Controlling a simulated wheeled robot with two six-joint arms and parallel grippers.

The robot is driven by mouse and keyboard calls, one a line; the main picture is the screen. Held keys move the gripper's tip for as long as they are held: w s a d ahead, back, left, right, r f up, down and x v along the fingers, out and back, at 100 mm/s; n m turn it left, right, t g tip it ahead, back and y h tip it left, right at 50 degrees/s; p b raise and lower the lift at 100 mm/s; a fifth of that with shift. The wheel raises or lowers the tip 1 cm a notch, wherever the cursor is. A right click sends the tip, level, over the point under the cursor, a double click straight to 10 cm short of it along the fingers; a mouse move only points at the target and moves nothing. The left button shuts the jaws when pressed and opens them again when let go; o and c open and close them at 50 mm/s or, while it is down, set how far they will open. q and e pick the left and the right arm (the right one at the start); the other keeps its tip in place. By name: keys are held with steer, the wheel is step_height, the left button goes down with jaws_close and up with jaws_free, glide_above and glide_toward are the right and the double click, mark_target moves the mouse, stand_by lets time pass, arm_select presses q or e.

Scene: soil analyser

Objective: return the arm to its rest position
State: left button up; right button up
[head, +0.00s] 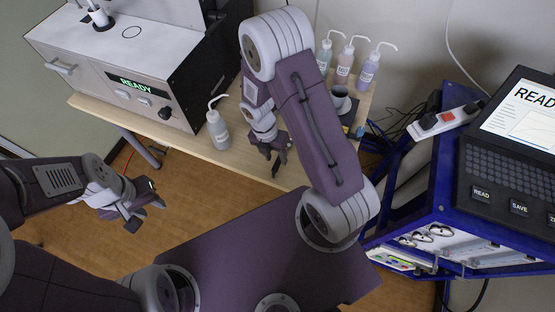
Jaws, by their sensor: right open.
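My right arm reaches over the wooden bench, crossing the middle of the head view. Its gripper (272,163) hangs near the bench's front edge, with its dark fingers apart and nothing seen between them. It is to the right of a clear wash bottle (217,129), apart from it. My left gripper (147,215) is at the left, over the floor in front of the bench. Its fingers look apart and empty.
Several wash bottles (345,60) and a cup (340,98) stand behind my right arm.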

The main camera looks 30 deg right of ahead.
steer(key=r, duration=0.5)
steer(key=shift+w+a, duration=0.35)
step_height(320, 180, up, 8)
steer(key=r+m+t, duration=0.1)
steer(key=m+t, duration=0.1)
steer(key=m, duration=0.4)
steer(key=s+m, duration=0.1)
steer(key=m, duration=0.5)
steer(key=s+m+y, duration=0.1)
steer(key=s+m, duration=0.1)
steer(key=m, duration=0.5)
steer(key=s+a+m, duration=0.1)
steer(key=s+m, duration=0.1)
steer(key=m, duration=0.5)
steer(key=shift+s+r+t+y, duration=0.15)
steer(key=shift+s+t+y, duration=0.15)
steer(key=shift+t, duration=0.1)
steer(key=shift+d, duration=0.1)
